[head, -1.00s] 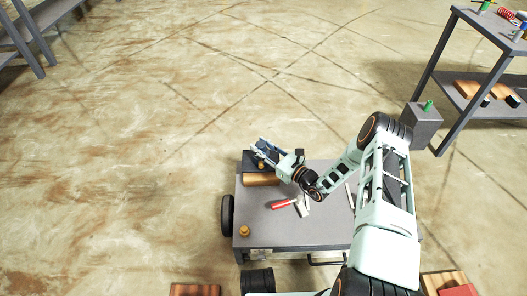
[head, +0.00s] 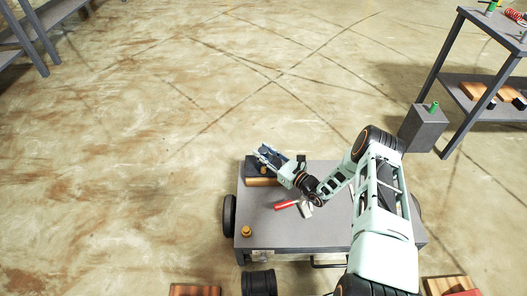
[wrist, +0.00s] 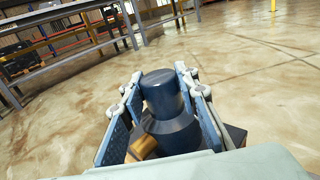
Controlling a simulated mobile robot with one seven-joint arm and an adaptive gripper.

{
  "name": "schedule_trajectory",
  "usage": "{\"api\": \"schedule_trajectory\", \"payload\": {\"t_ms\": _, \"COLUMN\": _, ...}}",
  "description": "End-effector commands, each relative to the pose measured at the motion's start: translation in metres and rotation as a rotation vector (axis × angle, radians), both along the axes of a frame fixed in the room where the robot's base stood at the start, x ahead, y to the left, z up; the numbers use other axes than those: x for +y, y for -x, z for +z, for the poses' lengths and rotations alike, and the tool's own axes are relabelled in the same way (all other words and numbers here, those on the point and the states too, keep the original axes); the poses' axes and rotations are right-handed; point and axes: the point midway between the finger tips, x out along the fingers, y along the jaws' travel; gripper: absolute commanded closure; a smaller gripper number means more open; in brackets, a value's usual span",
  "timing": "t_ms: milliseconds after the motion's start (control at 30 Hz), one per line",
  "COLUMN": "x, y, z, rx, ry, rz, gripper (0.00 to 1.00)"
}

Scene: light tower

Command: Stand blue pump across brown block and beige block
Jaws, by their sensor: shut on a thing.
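My gripper (head: 265,154) is over the far left corner of the grey cart, near the brown block (head: 260,182). In the wrist view (wrist: 158,98), its fingers are shut on the sides of the dark blue pump (wrist: 163,92), which looks upright. The pump's lower end is partly hidden, so I cannot tell whether it touches anything below. The brown block lies on the cart top, partly covered by my gripper. I cannot pick out the beige block for certain; a small pale piece (head: 306,209) lies beside a red-ended item.
The grey cart top (head: 330,228) is mostly bare in front. A red-ended item (head: 287,204) lies mid-cart. A brass-coloured piece (head: 246,231) stands near the front left. A dark block (head: 252,166) sits at the back left. A grey shelf (head: 480,85) stands at right.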

Motion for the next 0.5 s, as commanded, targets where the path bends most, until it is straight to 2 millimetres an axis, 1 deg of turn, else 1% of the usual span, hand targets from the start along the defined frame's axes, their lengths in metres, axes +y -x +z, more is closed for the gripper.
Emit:
{"api": "schedule_trajectory", "payload": {"t_ms": 33, "x": 0.0000, "y": -0.0021, "z": 0.0031, "rx": -0.009, "ry": -0.005, "rz": -0.001, "gripper": 1.00}}
{"api": "schedule_trajectory", "payload": {"t_ms": 167, "x": 0.0001, "y": -0.0018, "z": -0.0005, "rx": -0.008, "ry": -0.005, "rz": -0.001, "gripper": 1.00}}
{"api": "schedule_trajectory", "payload": {"t_ms": 200, "x": 0.0001, "y": 0.0000, "z": -0.0044, "rx": 0.000, "ry": 0.000, "rz": 0.000, "gripper": 0.68}}
{"api": "schedule_trajectory", "payload": {"t_ms": 333, "x": 0.0001, "y": 0.0000, "z": -0.0043, "rx": 0.000, "ry": 0.000, "rz": 0.000, "gripper": 0.54}}
{"api": "schedule_trajectory", "payload": {"t_ms": 500, "x": 0.0001, "y": 0.0000, "z": -0.0042, "rx": 0.000, "ry": 0.000, "rz": 0.000, "gripper": 0.54}}
